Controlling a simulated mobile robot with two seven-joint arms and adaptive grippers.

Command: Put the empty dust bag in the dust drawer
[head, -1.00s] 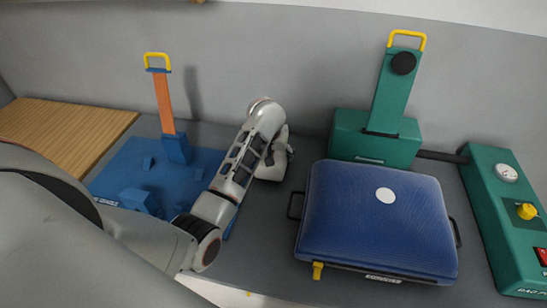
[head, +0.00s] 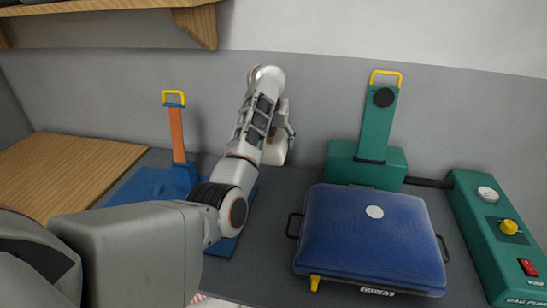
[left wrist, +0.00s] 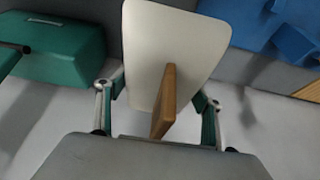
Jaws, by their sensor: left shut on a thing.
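In the left wrist view my left gripper (left wrist: 160,95) is shut on a flat cream panel with a brown slat standing across it, which looks like the empty dust bag (left wrist: 140,45). Its fingers lie on either side of the slat. The panel is held above a grey surface. In the head view my left arm reaches up and over the counter between the blue stand and the blue padded lid; its hand is mostly hidden behind the arm. I cannot pick out the dust drawer in either view. My right gripper is not in view.
A blue stand with an orange lever (head: 177,135) is at left, beside a wooden board (head: 60,170). A green stand (head: 380,125) rises behind the blue padded lid (head: 370,235). A green control box (head: 490,230) is at right. A wooden shelf (head: 130,28) hangs upper left.

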